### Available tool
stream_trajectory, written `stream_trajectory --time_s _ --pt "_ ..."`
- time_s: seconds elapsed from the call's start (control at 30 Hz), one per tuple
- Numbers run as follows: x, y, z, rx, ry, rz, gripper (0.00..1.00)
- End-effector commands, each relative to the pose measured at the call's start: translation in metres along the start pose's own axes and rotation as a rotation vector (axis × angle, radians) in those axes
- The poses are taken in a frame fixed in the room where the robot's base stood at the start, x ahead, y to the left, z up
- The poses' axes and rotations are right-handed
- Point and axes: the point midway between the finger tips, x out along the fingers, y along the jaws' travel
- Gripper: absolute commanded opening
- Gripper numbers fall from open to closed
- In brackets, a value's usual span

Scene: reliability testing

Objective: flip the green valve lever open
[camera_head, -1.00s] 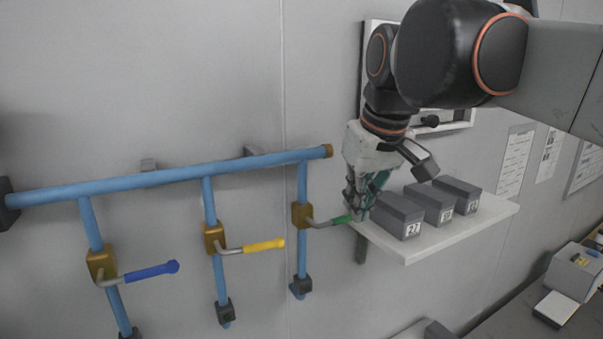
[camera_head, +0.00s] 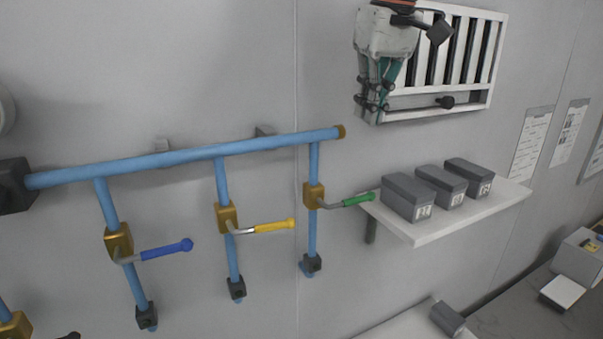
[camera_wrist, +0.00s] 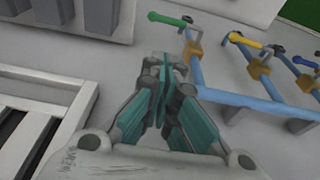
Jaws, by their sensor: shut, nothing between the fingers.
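The green valve lever (camera_head: 358,200) sticks out to the right, tilted slightly up, from its brass valve (camera_head: 313,196) on the rightmost blue pipe. Its green end is close to the front left corner of the shelf. In the wrist view the green lever (camera_wrist: 167,19) is at the top, beyond the fingertips and apart from them. My gripper (camera_head: 371,108) is up and to the right of the lever, in front of the vented panel's left side. It is shut and empty, and its teal fingers (camera_wrist: 165,62) meet in the wrist view.
The yellow lever (camera_head: 275,226) and blue lever (camera_head: 167,250) stand on the pipes to the left. A white shelf (camera_head: 425,236) with dark boxes (camera_head: 407,197) is right of the green lever. A white vented panel (camera_head: 440,110) is behind my gripper. The wall between panel and pipe is clear.

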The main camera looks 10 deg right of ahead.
Motion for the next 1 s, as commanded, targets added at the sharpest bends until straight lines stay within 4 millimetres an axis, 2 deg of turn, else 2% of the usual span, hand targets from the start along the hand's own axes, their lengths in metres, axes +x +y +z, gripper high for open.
stream_trajectory --time_s 0.17,0.63,0.7,1.0 --pt "0.016 -0.001 0.001 -0.001 0.0 0.0 0.0" --pt "0.099 -0.001 0.0 -0.001 0.0 0.0 0.0" --pt "0.108 -0.001 0.005 -0.001 0.0 0.0 0.0" --pt "0.133 0.0 0.015 0.0 0.0 0.0 0.0"
